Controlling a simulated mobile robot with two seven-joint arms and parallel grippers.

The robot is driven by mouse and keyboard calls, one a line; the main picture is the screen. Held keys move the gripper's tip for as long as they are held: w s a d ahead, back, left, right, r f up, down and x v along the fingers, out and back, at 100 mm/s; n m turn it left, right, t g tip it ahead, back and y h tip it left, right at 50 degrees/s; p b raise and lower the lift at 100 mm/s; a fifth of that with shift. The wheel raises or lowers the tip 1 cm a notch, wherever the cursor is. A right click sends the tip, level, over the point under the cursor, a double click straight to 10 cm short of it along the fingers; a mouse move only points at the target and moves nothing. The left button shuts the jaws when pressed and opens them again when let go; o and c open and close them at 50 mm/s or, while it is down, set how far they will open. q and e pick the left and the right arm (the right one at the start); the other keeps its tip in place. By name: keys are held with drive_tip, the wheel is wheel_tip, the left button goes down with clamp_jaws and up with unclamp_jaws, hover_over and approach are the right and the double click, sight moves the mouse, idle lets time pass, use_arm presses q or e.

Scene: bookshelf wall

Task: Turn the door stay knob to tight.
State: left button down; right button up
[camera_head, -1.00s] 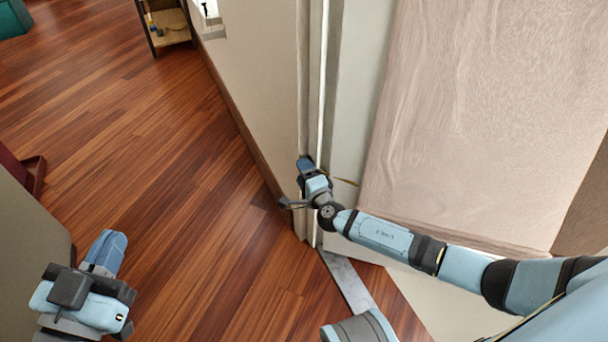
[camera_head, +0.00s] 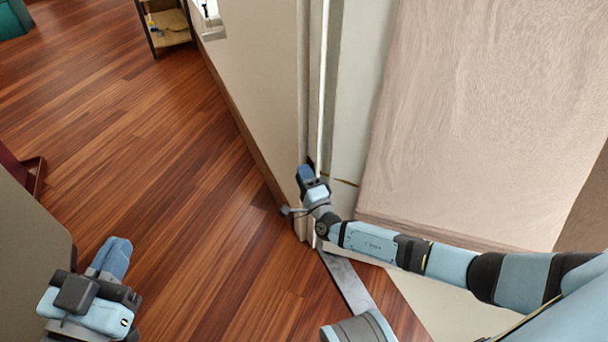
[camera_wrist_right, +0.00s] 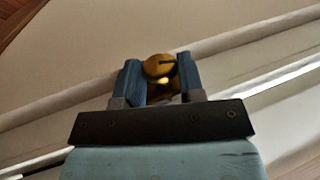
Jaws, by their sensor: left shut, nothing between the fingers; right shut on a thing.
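The door stay knob (camera_wrist_right: 159,67) is a small round yellow-brown knob with a dark mark on its face, in the right wrist view. My right gripper (camera_wrist_right: 160,75) has one blue finger on each side of it and is shut on it. In the head view my right gripper (camera_head: 305,176) is at the edge of the door frame, and the knob is hidden there. My left gripper (camera_head: 117,250) is shut and empty, low at the left above the floor, far from the knob.
A pale wood panel (camera_head: 480,120) stands right of the frame. A beige wall (camera_head: 255,80) runs left of it. A small shelf (camera_head: 168,28) is at the top left, and a grey wall end (camera_head: 30,230) stands near my left gripper. The wooden floor (camera_head: 170,150) between is clear.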

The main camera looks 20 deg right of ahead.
drive_tip(key=shift+f+t, duration=0.1)
drive_tip(key=shift+t, duration=0.2)
use_arm(q)
drive_tip(key=shift+w+a+r+m, duration=0.1)
drive_tip(key=shift+r+m, duration=0.2)
drive_tip(key=shift+r, duration=0.1)
use_arm(e)
drive_tip(key=o, duration=0.9)
use_arm(q)
drive_tip(key=s+n+p, duration=0.1)
drive_tip(key=p, duration=0.1)
drive_tip(key=d+n+g+p, duration=0.1)
drive_tip(key=n+p, duration=0.1)
drive_tip(key=shift+s+d+f, duration=0.1)
drive_tip(key=shift+s+f, duration=0.3)
use_arm(e)
drive_tip(key=v, duration=1.3)
drive_tip(key=shift+s+f, duration=0.25)
drive_tip(key=shift+s, duration=0.1)
